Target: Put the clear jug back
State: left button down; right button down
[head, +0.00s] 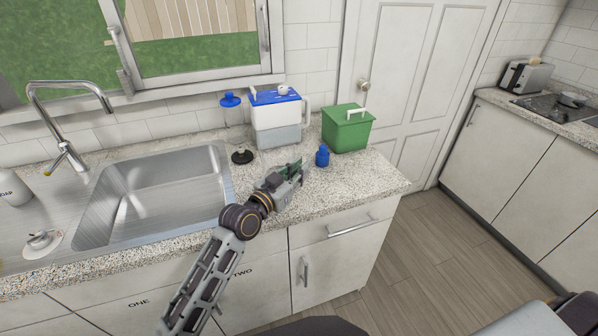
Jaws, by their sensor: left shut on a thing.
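A jug-like container (275,119) with a blue lid, a side handle and a see-through grey lower part stands upright on the counter against the back wall. I cannot tell for sure that it is the clear jug. A clear, blue-capped vessel (231,101) shows just left of it, above a round black base (242,157). My left gripper (297,170) is low over the counter in front of the container. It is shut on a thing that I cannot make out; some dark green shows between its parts. My right gripper is not in view.
A green lidded box (346,128) and a small blue bottle (322,156) stand right of my left gripper. The sink (160,190) with its tap (70,110) is at left. Bare counter (370,180) lies at the front right, up to its edge.

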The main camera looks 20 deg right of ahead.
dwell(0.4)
pick_arm(q)
jog(key=c, duration=1.9)
grip_release()
jog(key=shift+f, duration=0.1)
jog(key=o, duration=0.5)
jog(key=shift+c, duration=0.2)
jog(key=v, duration=1.2)
